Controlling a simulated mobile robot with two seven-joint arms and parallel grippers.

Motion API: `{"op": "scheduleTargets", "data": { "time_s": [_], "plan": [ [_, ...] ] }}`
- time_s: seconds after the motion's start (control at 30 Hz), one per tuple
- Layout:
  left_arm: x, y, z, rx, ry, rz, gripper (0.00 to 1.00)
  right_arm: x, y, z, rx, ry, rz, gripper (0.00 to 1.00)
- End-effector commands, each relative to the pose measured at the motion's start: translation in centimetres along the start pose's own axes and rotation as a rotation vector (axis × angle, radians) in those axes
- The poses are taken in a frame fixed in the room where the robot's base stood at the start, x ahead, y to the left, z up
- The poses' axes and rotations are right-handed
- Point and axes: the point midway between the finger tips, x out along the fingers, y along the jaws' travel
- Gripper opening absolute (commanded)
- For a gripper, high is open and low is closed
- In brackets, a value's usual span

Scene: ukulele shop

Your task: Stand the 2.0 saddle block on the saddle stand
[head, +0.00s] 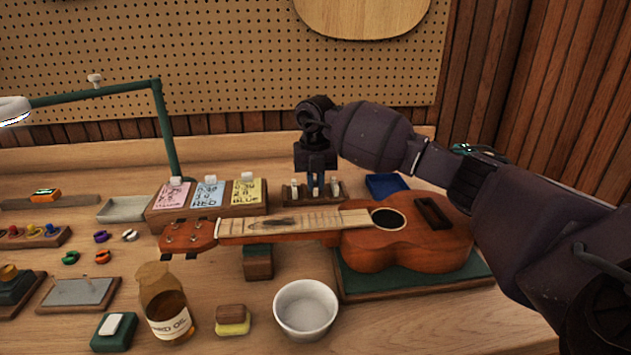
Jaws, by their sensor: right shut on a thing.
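The small wooden rack (299,200), apparently the saddle stand, stands behind the ukulele neck and holds small pale blocks upright. One pale block (335,186) is at its right and another (294,188) at its left. My right gripper (316,186) reaches down over the middle of the rack. It is shut on a small pale block between its fingertips, partly hidden by the fingers. I cannot read a size on any block or tell whether the held one touches the rack. My left gripper is not in view.
The ukulele (400,245) lies just in front on a green mat (420,280). A rack with pink, blue and yellow cards (245,192) stands left of the gripper. A blue item (386,185) lies to the right. A white bowl (305,310) and oil bottle (164,303) are nearer.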

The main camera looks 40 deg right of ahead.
Motion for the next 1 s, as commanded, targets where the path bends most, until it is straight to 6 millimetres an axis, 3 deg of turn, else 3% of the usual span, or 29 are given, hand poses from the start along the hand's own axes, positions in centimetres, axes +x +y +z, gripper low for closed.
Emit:
{"op": "scheduleTargets", "data": {
  "time_s": [0.27,0.3,0.5,0.67,0.8,1.0],
  "plan": [
    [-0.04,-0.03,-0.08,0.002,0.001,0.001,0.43,-0.01,-0.01,0.00,0.000,0.000,0.000,0.00],
    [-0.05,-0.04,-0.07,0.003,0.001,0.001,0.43,0.00,-0.01,0.00,0.000,0.000,0.000,0.13],
    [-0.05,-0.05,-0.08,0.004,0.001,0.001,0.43,0.00,-0.01,0.00,0.000,0.000,-0.001,0.41],
    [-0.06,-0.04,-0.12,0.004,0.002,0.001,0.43,0.00,-0.01,0.00,0.000,0.000,-0.001,0.41],
    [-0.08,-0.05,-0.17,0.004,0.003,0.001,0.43,0.01,-0.01,0.00,0.000,0.000,-0.001,0.56],
    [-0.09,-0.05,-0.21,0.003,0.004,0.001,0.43,0.01,-0.01,0.00,0.000,0.000,-0.001,0.56]
  ]
}}
